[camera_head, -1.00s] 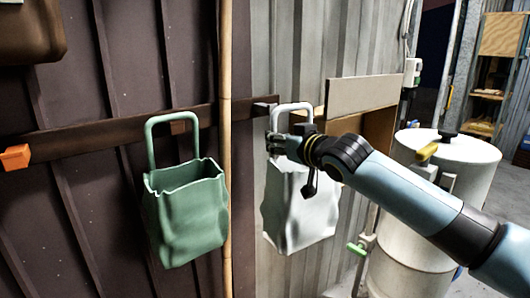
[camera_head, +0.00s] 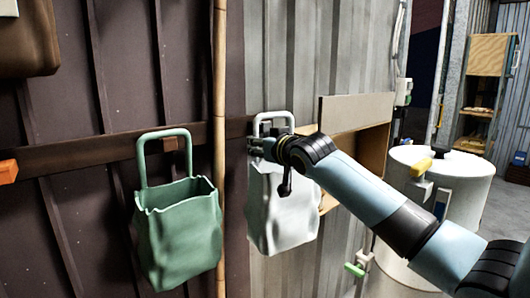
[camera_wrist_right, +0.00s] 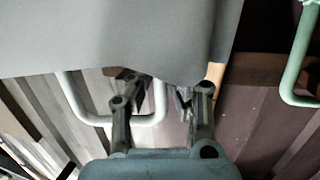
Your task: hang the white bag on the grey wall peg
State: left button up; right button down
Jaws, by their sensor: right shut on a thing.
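The white bag (camera_head: 283,215) hangs upright in front of the grey corrugated wall in the head view. Its white handle loop (camera_head: 273,114) stands above it. My left gripper is out of view.
A green bag (camera_head: 180,235) hangs on the brown rail (camera_head: 75,155) to the left. A bamboo pole (camera_head: 220,60) stands between the bags. An orange peg (camera_head: 8,172) is at far left. A box shelf (camera_head: 350,118) and a white tank (camera_head: 465,185) are on the right.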

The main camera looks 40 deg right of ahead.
jog(key=w+b, duration=0.1)
jog(key=w+f+b, duration=0.1)
jog(key=w, duration=0.1)
jog(key=w+b, duration=0.1)
jog(key=w, duration=0.1)
jog(key=shift+w+a+f, duration=0.15)
jog(key=shift+a+f, duration=0.05)
jog(key=shift+f, duration=0.1)
jog(key=shift+f, duration=0.1)
dwell(0.5)
jog(key=c, duration=1.2)
grip_release()
